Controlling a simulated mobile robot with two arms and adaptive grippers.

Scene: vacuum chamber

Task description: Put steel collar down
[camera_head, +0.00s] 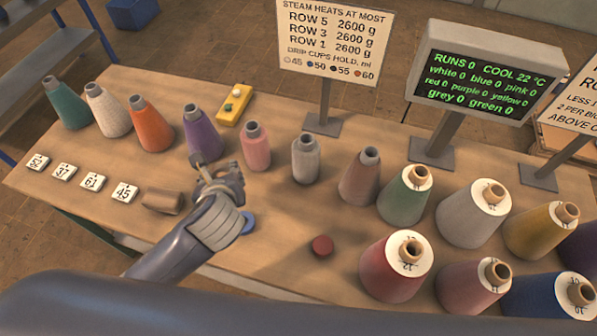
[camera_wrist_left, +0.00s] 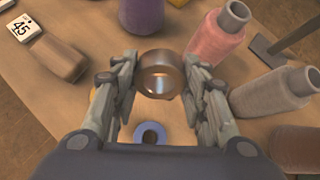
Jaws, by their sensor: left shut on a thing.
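A steel collar (camera_wrist_left: 160,75), a short shiny brownish ring, sits between the fingertips of my left gripper (camera_wrist_left: 159,88) in the left wrist view. The gripper is shut on it and holds it over the wooden table (camera_head: 110,165). In the head view my left gripper (camera_head: 215,172) is in front of the purple cone (camera_head: 202,135), and its fingers mostly hide the collar. A blue ring (camera_head: 248,223) lies on the table near my left wrist. It also shows below the collar in the left wrist view (camera_wrist_left: 150,133). My right gripper is not in view.
Several yarn cones stand along the back and right, including a pink one (camera_head: 256,147) and a grey one (camera_head: 305,158). Number tags (camera_head: 92,182) and a brown block (camera_head: 163,200) lie left. A dark red disc (camera_head: 322,246) lies in front, with bare table around it.

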